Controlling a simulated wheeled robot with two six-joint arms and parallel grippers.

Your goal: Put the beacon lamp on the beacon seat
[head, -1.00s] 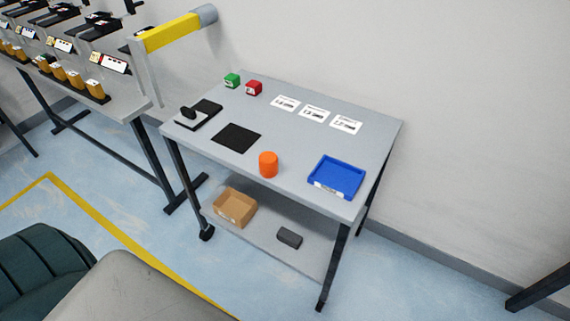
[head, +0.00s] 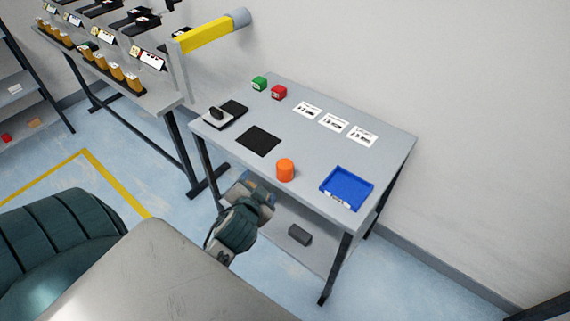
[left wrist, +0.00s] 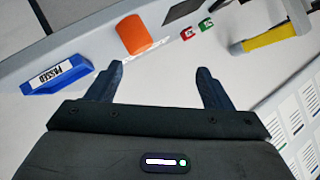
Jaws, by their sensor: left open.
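The orange cylinder (head: 285,170), which looks like the beacon lamp, stands upright near the front edge of the grey table (head: 310,180). It also shows beyond the fingers in the left wrist view (left wrist: 133,35). My left gripper (head: 264,187) is in front of the table's front edge, left of the orange cylinder and apart from it. In the left wrist view its two fingers (left wrist: 157,80) are spread with nothing between them. I cannot tell for certain which thing is the beacon seat. A flat black square (head: 258,140) lies bare behind and left of the cylinder. My right gripper is out of view.
A blue tray (head: 326,187) marked PASSED sits at the table's right front.

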